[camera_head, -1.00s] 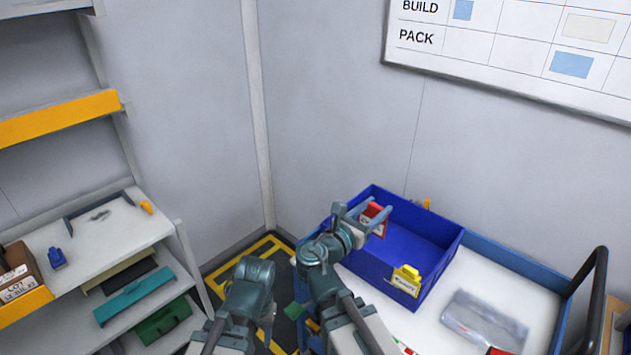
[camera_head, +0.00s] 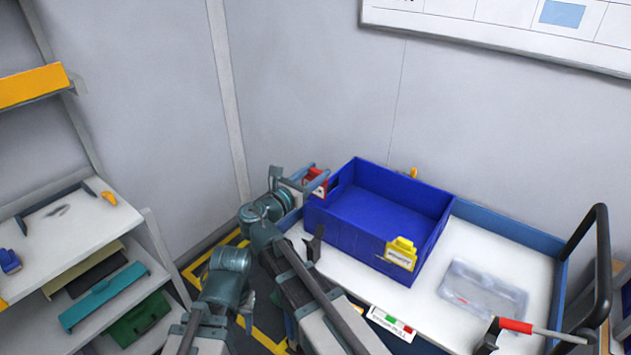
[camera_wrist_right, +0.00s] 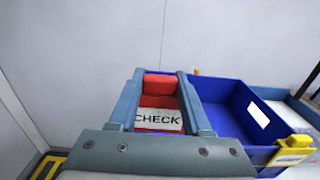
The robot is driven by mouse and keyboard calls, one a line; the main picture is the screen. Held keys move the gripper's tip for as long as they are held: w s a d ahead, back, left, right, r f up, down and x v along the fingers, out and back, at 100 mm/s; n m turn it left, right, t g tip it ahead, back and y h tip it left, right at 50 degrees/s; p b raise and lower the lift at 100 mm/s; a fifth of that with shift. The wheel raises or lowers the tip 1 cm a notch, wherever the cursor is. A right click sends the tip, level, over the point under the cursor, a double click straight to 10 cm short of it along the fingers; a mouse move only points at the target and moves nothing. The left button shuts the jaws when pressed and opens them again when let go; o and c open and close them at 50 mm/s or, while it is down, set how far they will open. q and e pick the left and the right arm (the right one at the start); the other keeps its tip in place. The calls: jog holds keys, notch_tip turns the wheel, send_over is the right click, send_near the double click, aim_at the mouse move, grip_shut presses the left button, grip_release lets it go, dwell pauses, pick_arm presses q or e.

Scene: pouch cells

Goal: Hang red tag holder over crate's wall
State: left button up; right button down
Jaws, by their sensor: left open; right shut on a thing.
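The red tag holder (camera_head: 317,182), with a white label reading CHECK in the right wrist view (camera_wrist_right: 158,118), is between the fingers of my right gripper (camera_head: 303,180). My right gripper is shut on it. The holder is at the far left end of the blue crate (camera_head: 350,225), beside or just over the left wall; I cannot tell whether it touches. In the right wrist view the crate (camera_wrist_right: 232,122) stands right of the fingers. My left gripper (camera_head: 219,318) is open and low at the left, away from the crate, partly hidden by its own arm.
A yellow tag holder (camera_head: 401,253) hangs on the crate's front wall. The crate stands on a white trolley top (camera_head: 440,310) with a blue rim. A clear tray (camera_head: 483,290) lies to its right. A black handle (camera_head: 600,260) rises at the right. Shelves (camera_head: 60,222) stand at the left.

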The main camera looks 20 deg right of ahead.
aim_at(314, 192)
jog(key=shift+s, duration=0.1)
pick_arm(q)
notch_tip(314, 192, down, 6)
jog(key=b, duration=0.6)
jog(key=shift+r, duration=0.15)
pick_arm(e)
notch_tip(314, 192, down, 6)
jog(key=shift+r, duration=0.2)
pick_arm(q)
jog(key=shift+f+b, duration=1.8)
jog(key=shift+f, duration=0.05)
pick_arm(e)
jog(key=shift+f, duration=1.9)
jog(key=shift+c, duration=1.3)
grip_release()
jog(key=shift+r, duration=0.1)
